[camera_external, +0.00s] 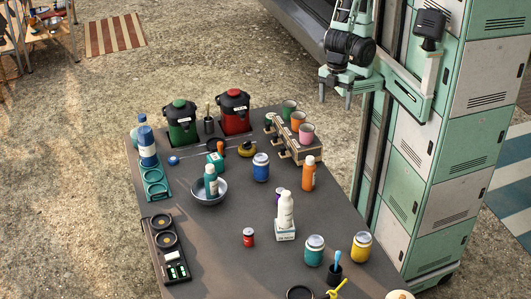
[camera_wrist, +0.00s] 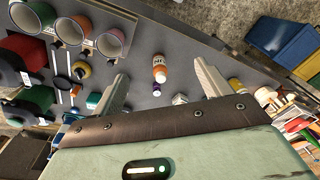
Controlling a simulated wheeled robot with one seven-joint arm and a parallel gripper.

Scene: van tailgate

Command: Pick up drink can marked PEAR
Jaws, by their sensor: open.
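A small red can (camera_external: 248,237) stands upright on the dark table, near the middle of its front half. It is the only small drink can I can pick out, and its marking is too small to read. My gripper (camera_external: 335,98) hangs high at the upper right, beyond the table's far right edge and well away from the can. Its two fingers point down, apart and empty. In the wrist view my gripper (camera_wrist: 161,72) is also open, with an orange bottle (camera_wrist: 159,70) seen far off between the fingers. I cannot surely make out the can there.
A white bottle (camera_external: 286,210) on a small box stands right of the can. A bowl (camera_external: 209,191) holding a bottle is behind left. Teal (camera_external: 314,251) and yellow (camera_external: 361,246) jars stand front right. A cup rack (camera_external: 290,146) and lockers (camera_external: 430,160) are near my arm.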

